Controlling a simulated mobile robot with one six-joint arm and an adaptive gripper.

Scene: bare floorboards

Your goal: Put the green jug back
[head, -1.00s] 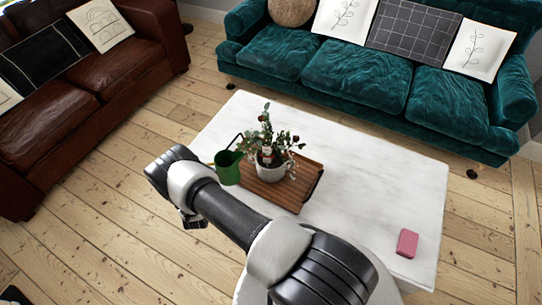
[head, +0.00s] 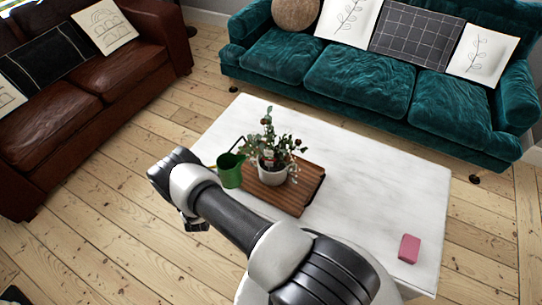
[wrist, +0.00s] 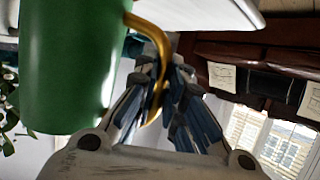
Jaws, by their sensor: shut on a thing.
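The green jug (head: 230,172) shows in the head view at the left end of the wooden tray (head: 300,200), beside the potted plant. I cannot tell whether it rests on the tray or table or hangs just above. In the wrist view the jug (wrist: 72,65) fills the upper left, with its curved yellow handle (wrist: 150,32) to the right. My gripper (wrist: 163,88) is shut on that handle, its fingers on both sides of it.
A plant in a white pot (head: 272,171) stands on the tray. The white table (head: 385,185) is mostly clear, with a pink block (head: 409,248) near its right edge. A teal sofa (head: 355,80) stands behind the table and a brown leather sofa (head: 75,110) at the left.

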